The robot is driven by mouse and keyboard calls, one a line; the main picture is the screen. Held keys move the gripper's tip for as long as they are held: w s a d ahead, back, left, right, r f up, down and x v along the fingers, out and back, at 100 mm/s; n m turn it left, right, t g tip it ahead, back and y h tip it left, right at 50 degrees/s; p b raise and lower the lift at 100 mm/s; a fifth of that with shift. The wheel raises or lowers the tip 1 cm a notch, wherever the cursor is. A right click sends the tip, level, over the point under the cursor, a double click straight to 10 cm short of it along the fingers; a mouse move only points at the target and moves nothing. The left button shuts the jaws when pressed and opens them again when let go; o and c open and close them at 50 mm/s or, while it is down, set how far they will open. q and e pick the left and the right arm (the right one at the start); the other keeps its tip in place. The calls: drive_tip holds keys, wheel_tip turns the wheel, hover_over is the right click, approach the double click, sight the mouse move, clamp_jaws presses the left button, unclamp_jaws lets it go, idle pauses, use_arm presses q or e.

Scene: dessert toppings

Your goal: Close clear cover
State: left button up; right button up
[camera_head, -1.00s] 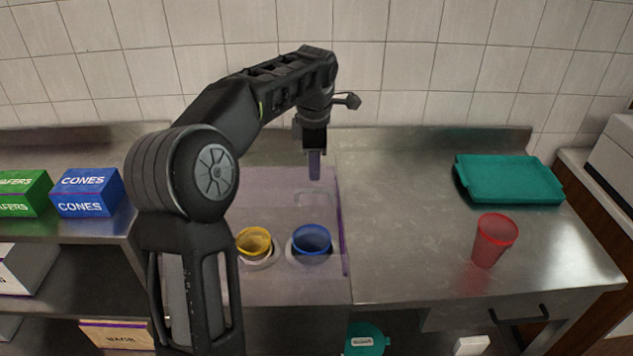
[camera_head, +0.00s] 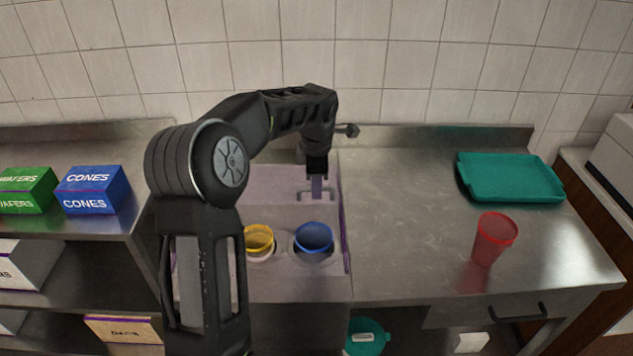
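The clear cover (camera_head: 275,190) is a see-through, purple-tinted panel on the counter unit, mostly at its back part, with a purple right edge. Its pale handle (camera_head: 328,196) is near the right side. My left gripper (camera_head: 317,188) points down at the handle, and its fingertips overlap it in the picture. I cannot tell whether they touch it or how far apart the fingers are. A yellow tub (camera_head: 258,239) and a blue tub (camera_head: 313,238) sit in holes in front of the handle. My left arm hides the cover's left part. My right gripper is not in view.
A red cup (camera_head: 494,238) and a teal tray (camera_head: 511,177) stand on the steel counter (camera_head: 400,215) to the right, with clear room between. Blue (camera_head: 92,190) and green (camera_head: 27,190) boxes stand on the left shelf. A tiled wall closes the back.

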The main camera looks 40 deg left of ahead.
use_arm(q)
clamp_jaws()
idle(1.2)
